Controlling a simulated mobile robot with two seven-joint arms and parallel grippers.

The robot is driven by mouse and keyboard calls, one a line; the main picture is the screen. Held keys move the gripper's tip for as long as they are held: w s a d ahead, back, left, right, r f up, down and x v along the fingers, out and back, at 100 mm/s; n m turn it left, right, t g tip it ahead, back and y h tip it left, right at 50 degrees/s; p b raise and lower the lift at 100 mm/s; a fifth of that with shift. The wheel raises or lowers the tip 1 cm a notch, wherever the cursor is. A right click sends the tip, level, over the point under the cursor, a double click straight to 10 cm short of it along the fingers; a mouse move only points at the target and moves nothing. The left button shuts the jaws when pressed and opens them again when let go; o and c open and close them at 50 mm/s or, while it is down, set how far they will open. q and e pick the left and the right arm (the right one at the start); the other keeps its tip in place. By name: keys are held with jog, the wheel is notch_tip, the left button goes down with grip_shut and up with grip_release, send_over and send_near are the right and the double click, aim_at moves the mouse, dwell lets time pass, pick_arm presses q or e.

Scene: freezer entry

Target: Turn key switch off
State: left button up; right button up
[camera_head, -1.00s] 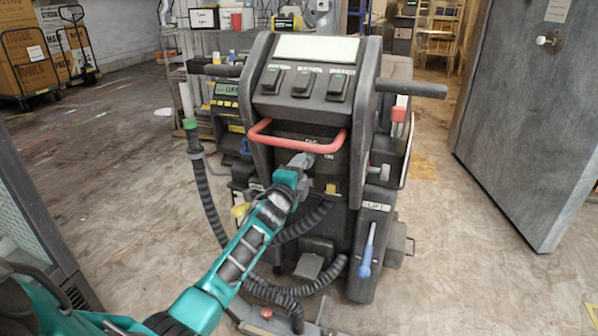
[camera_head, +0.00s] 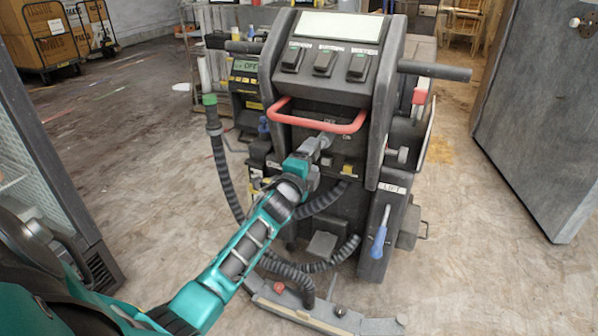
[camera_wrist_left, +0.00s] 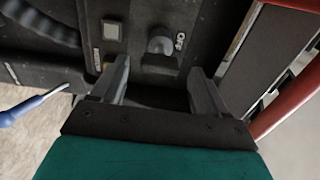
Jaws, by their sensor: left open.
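The key switch shows in the left wrist view as a round grey knob (camera_wrist_left: 160,45) on the dark panel, with a small white label beside it. My left gripper (camera_wrist_left: 160,80) is open. Its two fingers lie either side of the knob's line, with the knob just beyond the tips and no clear contact. In the head view, my left gripper (camera_head: 322,143) reaches the panel of the dark floor machine (camera_head: 330,78), just below its red handle (camera_head: 318,122). There the gripper hides the key switch. My right gripper is out of view.
A square button (camera_wrist_left: 112,31) sits left of the knob in the wrist view. A blue-handled lever (camera_head: 380,238) stands at the machine's right side. A grey door (camera_head: 545,120) stands at right, and a glass-fronted cabinet (camera_head: 35,165) at left. Floor is clear between machine and door.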

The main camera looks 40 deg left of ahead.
pick_arm(q)
jog(key=p+v, duration=0.1)
jog(key=v, duration=0.7)
jog(key=shift+s, duration=0.35)
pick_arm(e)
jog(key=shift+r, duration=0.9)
pick_arm(q)
jog(key=s+d+f+n+g+h, duration=0.35)
jog(key=s+d+f+n, duration=0.25)
jog(key=s+d, duration=0.4)
jog(key=s+d+f+n+g+h, duration=0.35)
jog(key=s+d+f+n, duration=0.3)
jog(key=s+d, duration=0.35)
notch_tip(320, 180, up, 8)
jog(key=p, duration=1.3)
jog(key=shift+s+a+y, duration=0.25)
jog(key=shift+a+y, duration=0.05)
jog(key=shift+a, duration=0.15)
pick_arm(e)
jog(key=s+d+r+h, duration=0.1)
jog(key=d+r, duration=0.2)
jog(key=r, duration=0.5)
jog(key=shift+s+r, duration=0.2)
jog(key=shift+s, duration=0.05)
pick_arm(q)
jog(key=shift+r, duration=0.15)
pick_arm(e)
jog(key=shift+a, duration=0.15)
